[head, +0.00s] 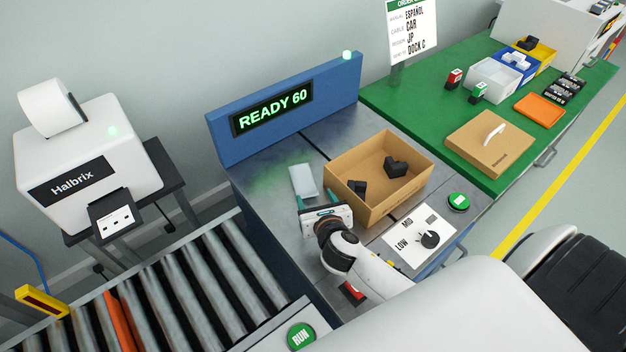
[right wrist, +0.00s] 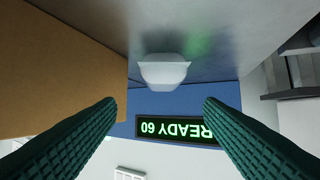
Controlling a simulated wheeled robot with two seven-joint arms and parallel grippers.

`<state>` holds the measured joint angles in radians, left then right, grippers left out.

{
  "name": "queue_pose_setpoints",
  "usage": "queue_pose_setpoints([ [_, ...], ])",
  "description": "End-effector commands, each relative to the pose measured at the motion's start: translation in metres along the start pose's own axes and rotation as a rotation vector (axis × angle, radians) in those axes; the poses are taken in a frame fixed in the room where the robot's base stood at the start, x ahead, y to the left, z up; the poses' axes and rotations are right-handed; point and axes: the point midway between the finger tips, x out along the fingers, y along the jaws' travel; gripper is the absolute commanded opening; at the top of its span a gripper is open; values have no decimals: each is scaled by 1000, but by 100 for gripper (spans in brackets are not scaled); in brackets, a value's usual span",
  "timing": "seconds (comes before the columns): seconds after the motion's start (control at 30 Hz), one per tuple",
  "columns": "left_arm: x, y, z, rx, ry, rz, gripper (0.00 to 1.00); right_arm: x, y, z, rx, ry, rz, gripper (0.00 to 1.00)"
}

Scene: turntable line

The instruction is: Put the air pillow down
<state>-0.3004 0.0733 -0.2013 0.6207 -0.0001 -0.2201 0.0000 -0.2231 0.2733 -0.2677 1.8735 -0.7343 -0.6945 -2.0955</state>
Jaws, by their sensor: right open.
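The air pillow (head: 303,181) is a pale, whitish piece on the grey metal turntable top, left of the open carton (head: 370,212) and in front of the READY 60 display. It also shows in the right wrist view (right wrist: 163,72), on the metal surface between and beyond the fingers, apart from them. My right gripper (head: 315,200) is open, with its teal fingers just on the near side of the pillow. Nothing shows between its fingertips. The carton holds two dark pieces. My left gripper is not in view.
The carton's wall (right wrist: 55,70) stands close beside my right fingers. A dial panel (head: 415,243) and green button (head: 458,201) lie right of my arm. A roller conveyor (head: 190,290) is at the left. A green bench (head: 420,85) carries bins and a closed box.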

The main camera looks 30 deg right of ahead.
Motion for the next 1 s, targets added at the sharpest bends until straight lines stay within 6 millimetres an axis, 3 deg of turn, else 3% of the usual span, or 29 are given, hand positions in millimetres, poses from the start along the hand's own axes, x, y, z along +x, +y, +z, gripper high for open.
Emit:
queue_pose_setpoints([
  [0.33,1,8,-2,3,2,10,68,53,-2,2,-2,-10,-2,62],
  [1.0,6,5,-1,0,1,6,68,119,-3,5,-1,-8,-3,62],
])
